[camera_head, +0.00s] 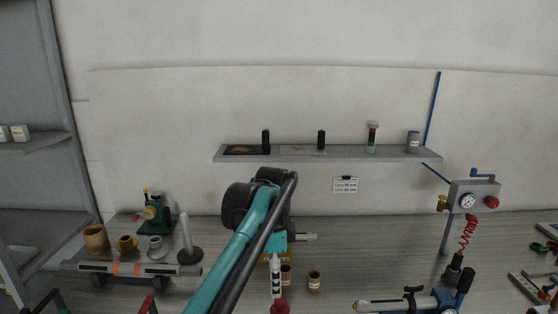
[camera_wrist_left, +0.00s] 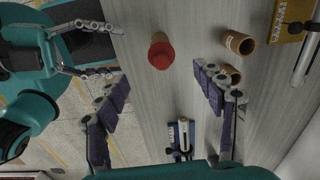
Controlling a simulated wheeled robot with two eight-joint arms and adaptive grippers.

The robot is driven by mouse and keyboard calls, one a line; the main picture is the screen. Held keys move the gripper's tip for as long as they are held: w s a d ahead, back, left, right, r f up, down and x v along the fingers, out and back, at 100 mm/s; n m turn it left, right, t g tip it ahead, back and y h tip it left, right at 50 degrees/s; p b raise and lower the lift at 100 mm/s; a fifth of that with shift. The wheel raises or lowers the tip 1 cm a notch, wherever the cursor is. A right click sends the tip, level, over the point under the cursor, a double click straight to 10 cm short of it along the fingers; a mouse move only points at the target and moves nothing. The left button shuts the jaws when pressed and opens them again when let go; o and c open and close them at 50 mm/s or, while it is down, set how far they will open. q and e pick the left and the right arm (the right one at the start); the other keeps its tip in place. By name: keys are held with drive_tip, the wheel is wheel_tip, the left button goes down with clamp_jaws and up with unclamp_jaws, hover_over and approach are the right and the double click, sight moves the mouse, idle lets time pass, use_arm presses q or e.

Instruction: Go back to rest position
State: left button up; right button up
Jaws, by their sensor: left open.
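My left arm, teal and black, rises from the bottom middle of the head view and bends at a black joint in front of the bench. My left gripper (camera_wrist_left: 165,105) shows in the left wrist view with its two purple-padded fingers spread wide and nothing between them. Beyond the fingers is a red-topped brown item (camera_wrist_left: 160,52), apart from them. A brown cup (camera_wrist_left: 238,42) lies to the right of it, and a second one (camera_wrist_left: 231,75) is partly behind the right finger. In the head view my left gripper is not clearly seen.
A wall shelf (camera_head: 340,153) with small items runs behind the arm. A gauge box (camera_head: 475,196) stands at right, with a hand tool (camera_head: 400,303) in front. A yellow box (camera_wrist_left: 292,20) is at the wrist view's corner.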

use_arm(q)
drive_tip(key=s+a+f+n+t, duration=0.3)
drive_tip(key=s+a+f+n, duration=0.4)
drive_tip(key=s, duration=0.3)
drive_tip(key=s+a+f+n+t, duration=0.3)
drive_tip(key=s+a+f+n, duration=0.4)
drive_tip(key=s+a+n, duration=0.2)
drive_tip(key=shift+s+a+f+n+t, duration=0.2)
drive_tip(key=shift+s+a+n+t, duration=0.2)
drive_tip(key=shift+s+n, duration=0.25)
use_arm(e)
drive_tip(key=s+d+n+g+y, duration=0.1)
drive_tip(key=s+d, duration=0.4)
drive_tip(key=d, duration=0.5)
drive_tip(key=s+d+n+g+y, duration=0.2)
drive_tip(key=s+d+g+y, duration=0.1)
drive_tip(key=d, duration=0.6)
drive_tip(key=shift+s+d+g, duration=0.4)
drive_tip(key=shift+s+g, duration=0.1)
drive_tip(key=shift+s, duration=0.7)
